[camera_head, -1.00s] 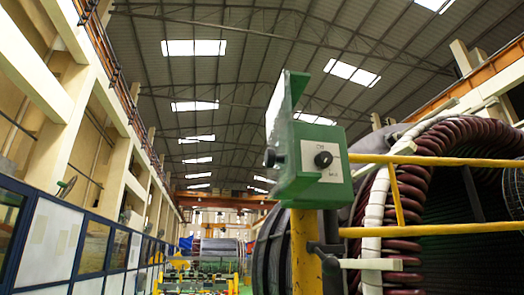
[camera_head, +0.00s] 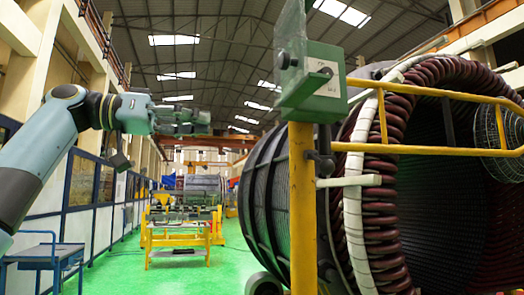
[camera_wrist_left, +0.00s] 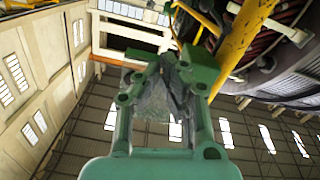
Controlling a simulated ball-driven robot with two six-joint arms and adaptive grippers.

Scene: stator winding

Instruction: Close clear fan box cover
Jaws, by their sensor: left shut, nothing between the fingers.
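A green control box (camera_head: 322,88) with a dark knob on a white label stands on a yellow post. A green-edged panel (camera_head: 290,35), which looks like the raised cover, stands upright at the box's left side. Its clear face is seen nearly edge-on. My left gripper (camera_head: 203,121) is shut and empty, points right, and appears left of the box and a little lower, apart from it in the picture. The left wrist view shows its green fingers (camera_wrist_left: 172,72) drawn together. My right gripper is not in view.
A yellow rail (camera_head: 440,151) and yellow post (camera_head: 302,200) stand before a large stator with dark red coils (camera_head: 410,85). A blue cart (camera_head: 45,255) is at lower left. A yellow stand (camera_head: 178,238) is farther back on open green floor (camera_head: 200,275).

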